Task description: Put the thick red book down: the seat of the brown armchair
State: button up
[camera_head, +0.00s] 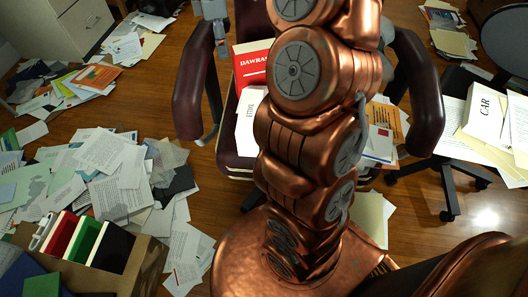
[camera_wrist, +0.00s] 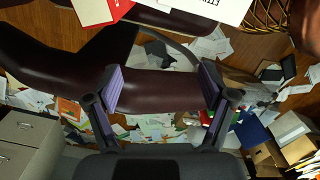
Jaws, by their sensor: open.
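The thick red book (camera_head: 254,62), with white lettering, lies on the seat of the brown armchair (camera_head: 190,95), partly hidden behind my arm. It also shows at the top edge of the wrist view (camera_wrist: 122,8), cut off by the frame. My gripper is open and empty in the wrist view (camera_wrist: 162,86), its two fingers wide apart over the chair's dark armrest (camera_wrist: 165,92). The gripper is apart from the red book. In the head view only part of it shows at the top, near the left armrest.
A white book (camera_head: 250,118) lies in front of the red one on the chair. Papers (camera_head: 376,135) lie on the seat's right side. Loose papers (camera_head: 120,190) cover the floor at left. A box of binders (camera_head: 145,265) stands at lower left. A cabinet (camera_head: 62,30) is at upper left.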

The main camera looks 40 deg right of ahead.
jog(key=s+a+f+m+g, duration=0.1)
jog(key=s+a+m, duration=0.3)
jog(key=s+a, duration=0.8)
jog(key=s+f+m+g, duration=0.1)
jog(key=s+f+m, duration=0.2)
jog(key=s, duration=0.7)
jog(key=s+a+f+m+g, duration=0.1)
jog(key=s+f+m, duration=0.2)
jog(key=s, duration=0.8)
jog(key=shift+s+f+m+g+y, duration=0.25)
jog(key=shift+s+m+g+y, duration=0.05)
jog(key=shift+m, duration=0.9)
jog(key=shift+a, duration=0.1)
jog(key=w+r+t+p, duration=0.2)
jog(key=w+r+p, duration=0.2)
jog(key=w+r, duration=0.1)
jog(key=s+r+p, duration=0.3)
jog(key=r+p, duration=2.2)
jog(key=r, duration=0.1)
jog(key=shift+s+r, duration=0.15)
jog(key=shift+s, duration=0.05)
jog(key=shift+c, duration=0.2)
